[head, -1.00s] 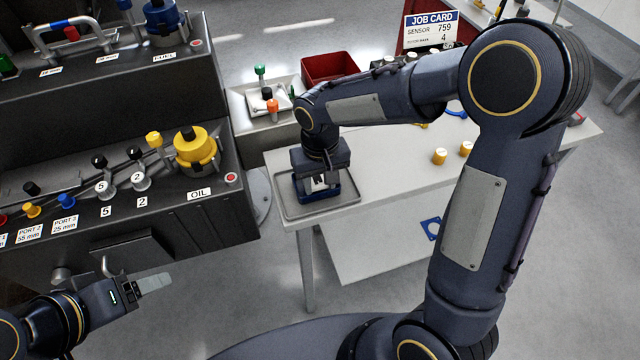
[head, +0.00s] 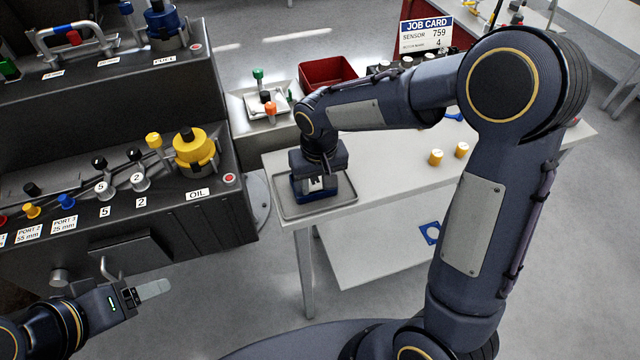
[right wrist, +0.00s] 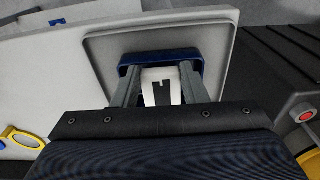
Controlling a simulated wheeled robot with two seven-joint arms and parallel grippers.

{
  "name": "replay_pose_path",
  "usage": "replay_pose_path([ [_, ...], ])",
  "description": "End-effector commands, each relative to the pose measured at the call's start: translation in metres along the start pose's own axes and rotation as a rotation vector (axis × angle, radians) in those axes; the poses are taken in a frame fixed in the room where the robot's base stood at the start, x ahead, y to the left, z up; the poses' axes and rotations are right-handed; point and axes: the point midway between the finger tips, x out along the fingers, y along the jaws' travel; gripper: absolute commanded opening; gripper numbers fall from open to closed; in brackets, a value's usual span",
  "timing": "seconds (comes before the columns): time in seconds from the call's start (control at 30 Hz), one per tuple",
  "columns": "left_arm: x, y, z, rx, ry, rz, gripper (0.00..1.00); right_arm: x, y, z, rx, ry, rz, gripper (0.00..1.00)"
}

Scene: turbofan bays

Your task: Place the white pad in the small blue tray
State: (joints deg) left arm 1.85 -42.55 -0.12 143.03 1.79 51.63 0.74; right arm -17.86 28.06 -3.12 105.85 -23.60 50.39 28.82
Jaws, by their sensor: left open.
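The small blue tray (head: 318,196) sits on a grey mat-like tray on the table, mostly beneath my right gripper. It also shows in the right wrist view (right wrist: 128,58), with its rim behind the fingers. The white pad (right wrist: 161,88) stands between the two grey fingers of my right gripper (right wrist: 160,78), over or inside the blue tray; whether it touches the bottom is hidden. The fingers appear closed against its sides. In the head view my right gripper (head: 318,182) points down. My left gripper (head: 152,289) is open and empty at the lower left, away from the table.
A grey tray (head: 348,203) surrounds the blue tray at the table's left corner. Yellow-and-white cylinders (head: 436,157) stand right of it. A red bin (head: 325,72) is behind. The dark console (head: 215,215) stands close on the left.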

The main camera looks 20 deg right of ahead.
Motion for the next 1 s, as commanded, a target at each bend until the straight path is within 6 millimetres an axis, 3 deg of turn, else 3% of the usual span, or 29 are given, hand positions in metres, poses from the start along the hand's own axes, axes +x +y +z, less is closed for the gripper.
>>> replay_pose_path([
  [0.03, 0.007, -0.003, 0.004, 0.0, 0.0, 0.0, 0.71, 0.035, 0.004, 0.019, 0.007, -0.069, 0.012, 0.56],
  [0.17, 0.004, -0.002, 0.002, 0.0, 0.0, 0.0, 0.71, 0.031, 0.004, 0.019, 0.006, -0.069, 0.012, 0.58],
  [0.27, -0.005, 0.002, -0.002, 0.0, 0.0, 0.0, 0.71, 0.019, 0.004, 0.018, 0.006, -0.069, 0.012, 0.58],
  [0.37, -0.001, 0.0, -0.001, 0.0, 0.001, 0.0, 0.71, 0.007, 0.003, 0.016, 0.005, -0.063, 0.01, 0.59],
  [0.7, -0.001, 0.0, 0.0, 0.0, 0.0, 0.0, 0.71, -0.075, 0.0, 0.011, -0.006, -0.058, 0.011, 0.61],
  [1.0, -0.002, 0.001, -0.001, 0.0, 0.0, 0.0, 0.71, -0.106, -0.001, 0.009, -0.008, -0.059, 0.012, 0.61],
])
